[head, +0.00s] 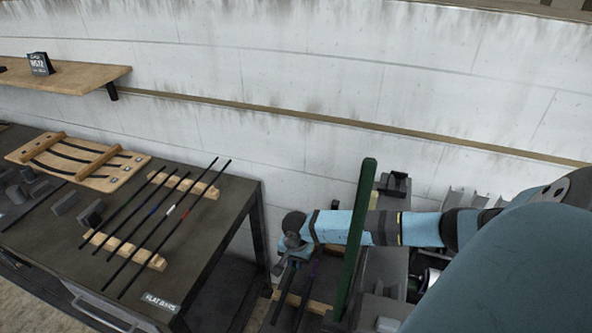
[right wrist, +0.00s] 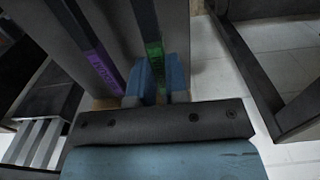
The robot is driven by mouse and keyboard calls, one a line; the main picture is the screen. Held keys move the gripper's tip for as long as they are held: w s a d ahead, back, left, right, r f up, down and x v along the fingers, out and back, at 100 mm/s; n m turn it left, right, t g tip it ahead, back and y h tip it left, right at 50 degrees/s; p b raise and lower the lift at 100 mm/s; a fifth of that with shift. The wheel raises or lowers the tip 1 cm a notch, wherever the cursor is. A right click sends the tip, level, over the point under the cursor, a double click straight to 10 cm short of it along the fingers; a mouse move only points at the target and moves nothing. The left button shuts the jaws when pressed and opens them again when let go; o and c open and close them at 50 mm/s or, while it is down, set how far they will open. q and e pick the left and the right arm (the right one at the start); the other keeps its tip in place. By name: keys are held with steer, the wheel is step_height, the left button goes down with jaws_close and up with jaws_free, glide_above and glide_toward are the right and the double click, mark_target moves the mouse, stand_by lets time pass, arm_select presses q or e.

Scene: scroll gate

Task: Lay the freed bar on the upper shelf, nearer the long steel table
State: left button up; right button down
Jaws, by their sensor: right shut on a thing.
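My right gripper (right wrist: 158,72) is shut on a dark bar with a green band (right wrist: 153,42). In the head view the right gripper (head: 284,270) is at lower centre, pointing down beside the dark table, and mostly hides this bar. A second dark bar with a purple band (right wrist: 102,70) lies just left of the gripper in the right wrist view, apart from the fingers. A wooden wall shelf (head: 75,78) is at upper left, above a long dark metal table (head: 215,250). My left gripper is out of view.
Several thin bars (head: 150,222) lie across two wooden rests on the table, beside a wooden board (head: 80,162) and grey blocks. A small dark sign (head: 40,63) stands on the shelf. A green post (head: 358,235) rises close by my right forearm.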

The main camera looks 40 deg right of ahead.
steer(key=shift+f+b, duration=0.25)
steer(key=shift+b, duration=0.1)
stand_by(0.3)
steer(key=c, duration=1.1)
jaws_free()
steer(key=shift+o, duration=0.2)
step_height(320, 180, up, 14)
steer(key=b, duration=0.2)
steer(key=shift+f, duration=0.1)
